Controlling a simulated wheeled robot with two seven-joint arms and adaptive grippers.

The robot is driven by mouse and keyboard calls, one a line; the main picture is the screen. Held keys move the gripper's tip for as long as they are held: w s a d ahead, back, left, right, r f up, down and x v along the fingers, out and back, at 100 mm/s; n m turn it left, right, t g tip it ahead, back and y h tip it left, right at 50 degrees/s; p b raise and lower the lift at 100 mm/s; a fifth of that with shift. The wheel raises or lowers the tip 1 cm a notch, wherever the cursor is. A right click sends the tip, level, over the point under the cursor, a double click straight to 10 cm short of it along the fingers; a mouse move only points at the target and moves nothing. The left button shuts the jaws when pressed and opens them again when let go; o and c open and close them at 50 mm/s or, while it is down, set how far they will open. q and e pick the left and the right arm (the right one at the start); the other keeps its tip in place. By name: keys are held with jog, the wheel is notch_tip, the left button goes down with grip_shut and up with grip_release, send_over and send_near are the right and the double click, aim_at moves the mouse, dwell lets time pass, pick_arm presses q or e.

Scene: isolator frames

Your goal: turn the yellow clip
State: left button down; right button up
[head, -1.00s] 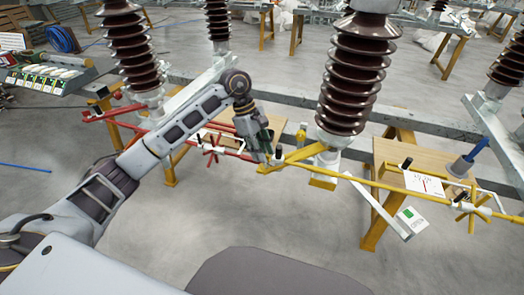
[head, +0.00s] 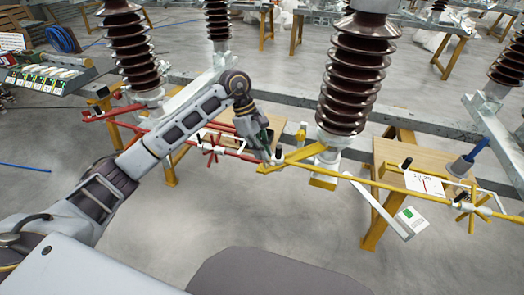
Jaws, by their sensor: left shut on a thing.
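The yellow clip (head: 300,155) is an angled yellow arm at the foot of the middle brown insulator (head: 352,80). Its left end lies close to the right end of a red bar (head: 236,154). My left gripper (head: 266,152) comes down from above at that left end and is shut on it; its fingertips partly hide the contact. A small black peg (head: 278,153) stands just right of the fingers. My right gripper is not in view.
A long yellow rod (head: 385,186) runs right to a yellow star-shaped handle (head: 470,209). A red star-shaped handle (head: 212,151) is left of my gripper. Wooden tables stand behind the bars. A white box (head: 410,220) hangs below the rod. The front floor is clear.

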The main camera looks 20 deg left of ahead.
pick_arm(q)
jog(key=shift+s+n+t+b, duration=0.1)
jog(key=shift+n+t+b, duration=0.25)
jog(key=shift+n, duration=0.35)
jog(key=shift+s+n+b, duration=0.1)
jog(key=shift+n+b, duration=0.25)
jog(key=shift+n, duration=0.15)
jog(key=shift+n+t, duration=0.25)
jog(key=shift+n, duration=0.05)
jog(key=shift+s+n+t+b, duration=0.15)
jog(key=shift+n+t+b, duration=0.25)
jog(key=shift+n, duration=0.3)
jog(key=shift+s+n+b, duration=0.15)
jog(key=shift+n+b, duration=0.35)
jog(key=shift+n, duration=0.4)
jog(key=n, duration=0.1)
jog(key=n+t+b, duration=0.1)
jog(key=n, duration=0.1)
jog(key=shift+s+d+n+t+y+b, duration=0.15)
jog(key=shift+s+n+t+y+b, duration=0.15)
jog(key=shift+t+b, duration=0.1)
jog(key=shift+d+n+t+y+b, duration=0.1)
jog(key=shift+n+t+y+b, duration=0.25)
jog(key=shift+n, duration=0.75)
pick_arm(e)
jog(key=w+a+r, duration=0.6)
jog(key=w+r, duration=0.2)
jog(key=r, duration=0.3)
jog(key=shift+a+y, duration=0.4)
